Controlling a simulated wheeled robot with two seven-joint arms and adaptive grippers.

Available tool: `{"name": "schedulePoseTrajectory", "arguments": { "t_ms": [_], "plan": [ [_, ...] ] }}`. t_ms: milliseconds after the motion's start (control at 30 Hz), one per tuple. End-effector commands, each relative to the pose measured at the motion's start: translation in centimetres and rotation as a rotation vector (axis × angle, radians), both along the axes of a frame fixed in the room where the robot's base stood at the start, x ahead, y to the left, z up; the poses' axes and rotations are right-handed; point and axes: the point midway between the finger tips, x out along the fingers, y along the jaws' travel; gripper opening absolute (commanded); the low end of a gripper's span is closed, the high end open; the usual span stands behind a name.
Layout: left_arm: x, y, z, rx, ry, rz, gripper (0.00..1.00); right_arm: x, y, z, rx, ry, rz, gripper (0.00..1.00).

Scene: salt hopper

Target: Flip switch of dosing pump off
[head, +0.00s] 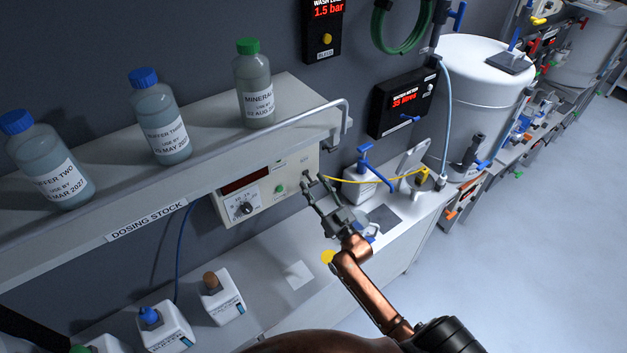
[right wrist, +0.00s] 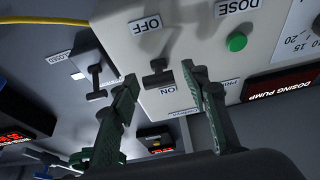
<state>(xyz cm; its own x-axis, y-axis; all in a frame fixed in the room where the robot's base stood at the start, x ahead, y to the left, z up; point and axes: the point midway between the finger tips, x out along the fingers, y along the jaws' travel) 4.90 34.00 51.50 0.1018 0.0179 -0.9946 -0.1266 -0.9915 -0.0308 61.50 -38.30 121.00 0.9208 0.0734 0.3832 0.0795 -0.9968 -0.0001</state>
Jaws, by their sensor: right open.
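The dosing pump (head: 265,187) is a cream box under the shelf, with a dark red display, a dial and a green button. In the right wrist view its switch (right wrist: 158,75) is a dark T-shaped lever between the OFF label (right wrist: 146,24) and the ON label (right wrist: 168,91). The lever's crossbar is close to the ON label. My right gripper (head: 316,181) is open in front of the pump's right end. In the right wrist view its fingertips (right wrist: 159,77) are on either side of the lever, with no clear contact. My left gripper is not in view.
The shelf (head: 120,215) with several bottles overhangs the pump, and a metal rail (head: 250,128) runs along its front. A blue-handled valve (head: 367,170) and a yellow hose (head: 380,179) are right of the pump.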

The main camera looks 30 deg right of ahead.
Motion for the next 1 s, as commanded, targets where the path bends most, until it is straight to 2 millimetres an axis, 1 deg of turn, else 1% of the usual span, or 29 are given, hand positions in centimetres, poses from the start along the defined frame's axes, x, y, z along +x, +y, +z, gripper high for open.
{"name": "schedulePoseTrajectory", "arguments": {
  "t_ms": [33,133,400,1000],
  "plan": [
    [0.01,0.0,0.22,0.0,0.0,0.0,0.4,0.42,0.05,0.27,0.0,0.0,0.0,0.42],
    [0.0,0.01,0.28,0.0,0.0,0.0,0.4,0.79,0.06,0.3,0.0,0.001,0.0,0.42],
    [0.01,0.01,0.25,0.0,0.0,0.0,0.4,0.84,0.04,0.27,0.0,0.001,-0.001,0.41],
    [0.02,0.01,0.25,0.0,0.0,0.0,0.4,0.8,0.0,0.3,-0.001,0.001,-0.001,0.0]
  ]
}}
